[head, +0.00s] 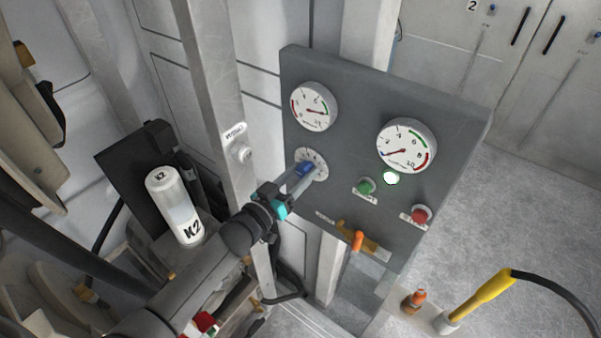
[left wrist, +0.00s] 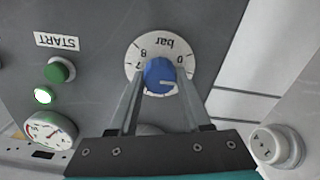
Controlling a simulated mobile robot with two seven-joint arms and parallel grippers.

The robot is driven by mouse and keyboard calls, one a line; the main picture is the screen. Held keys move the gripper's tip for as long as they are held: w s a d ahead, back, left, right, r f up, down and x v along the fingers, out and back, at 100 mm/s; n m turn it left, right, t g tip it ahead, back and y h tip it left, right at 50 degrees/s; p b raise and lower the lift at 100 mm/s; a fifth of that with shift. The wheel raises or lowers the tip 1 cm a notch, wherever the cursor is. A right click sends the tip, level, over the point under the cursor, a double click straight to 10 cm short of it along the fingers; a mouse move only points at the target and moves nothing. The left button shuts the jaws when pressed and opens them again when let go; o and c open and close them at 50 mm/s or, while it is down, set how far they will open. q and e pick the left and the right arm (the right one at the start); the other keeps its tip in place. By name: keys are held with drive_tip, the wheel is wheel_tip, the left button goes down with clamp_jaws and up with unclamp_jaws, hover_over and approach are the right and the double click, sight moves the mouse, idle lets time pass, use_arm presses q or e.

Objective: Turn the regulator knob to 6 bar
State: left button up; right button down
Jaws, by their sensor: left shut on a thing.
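The blue regulator knob (left wrist: 160,75) sits on a round white dial (left wrist: 147,48) marked "bar". In the head view the knob (head: 304,169) and my left gripper (head: 298,177) show at the panel's left side. My right gripper is not in view.
The grey panel (head: 345,120) carries two gauges (head: 314,107) (head: 406,146), a green START button (head: 366,187), a lit lamp (head: 391,178), a red button (head: 421,215) and an orange lever (head: 357,240). A post (head: 213,75) and a white K2 cylinder (head: 174,205) stand left of it.

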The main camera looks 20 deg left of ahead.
use_arm(q)
clamp_jaws()
drive_tip(key=shift+m, duration=0.3)
